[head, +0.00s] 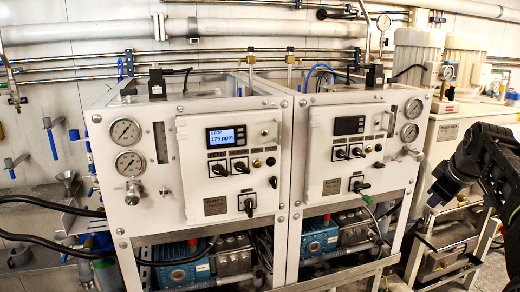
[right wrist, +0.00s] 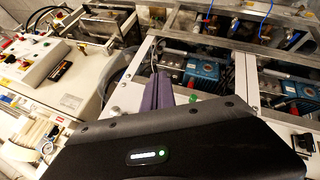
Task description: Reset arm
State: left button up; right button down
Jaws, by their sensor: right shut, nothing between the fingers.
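The left panel has a lit blue display (head: 226,137) reading 175 ppm. The right panel's display (head: 349,125) is dark. My left gripper is not in view.
Pressure gauges (head: 125,132) and knobs stand out from the white cabinet fronts. Blue pumps (head: 182,268) sit in the open frames below. A white cabinet (head: 443,132) and a low metal rack (head: 450,250) stand close to my right arm. Pipes run along the back wall.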

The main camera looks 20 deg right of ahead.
jog(key=w+a+f+m+t, duration=0.1)
jog(key=w+a+f+m, duration=0.2)
jog(key=w+f, duration=0.35)
jog(key=w+a+f+m+t, duration=0.1)
jog(key=w+a+f+m, duration=0.15)
jog(key=w+f, duration=0.4)
jog(key=a+f+y, duration=0.3)
jog(key=a+f, duration=1.4)
jog(key=f, duration=0.4)
jog(key=s+a+f+g+y, duration=0.1)
jog(key=s+a+f+g, duration=0.1)
jog(key=s+a+f, duration=0.55)
jog(key=s+a+f+g+y, duration=0.15)
jog(key=s+a+f, duration=0.25)
jog(key=a+f, duration=0.6)
jog(key=s+a+f+g+y, duration=0.1)
jog(key=s+a+f+g, duration=0.1)
jog(key=s+a, duration=0.5)
jog(key=s+a+f+g+y, duration=0.1)
jog(key=s+a+f+g, duration=0.1)
jog(key=s+a, duration=0.6)
jog(key=s+n, duration=0.1)
jog(key=s, duration=0.3)
jog(key=shift+s+a+f, duration=0.15)
jog(key=shift+a+f, duration=0.1)
jog(key=shift+f, duration=0.1)
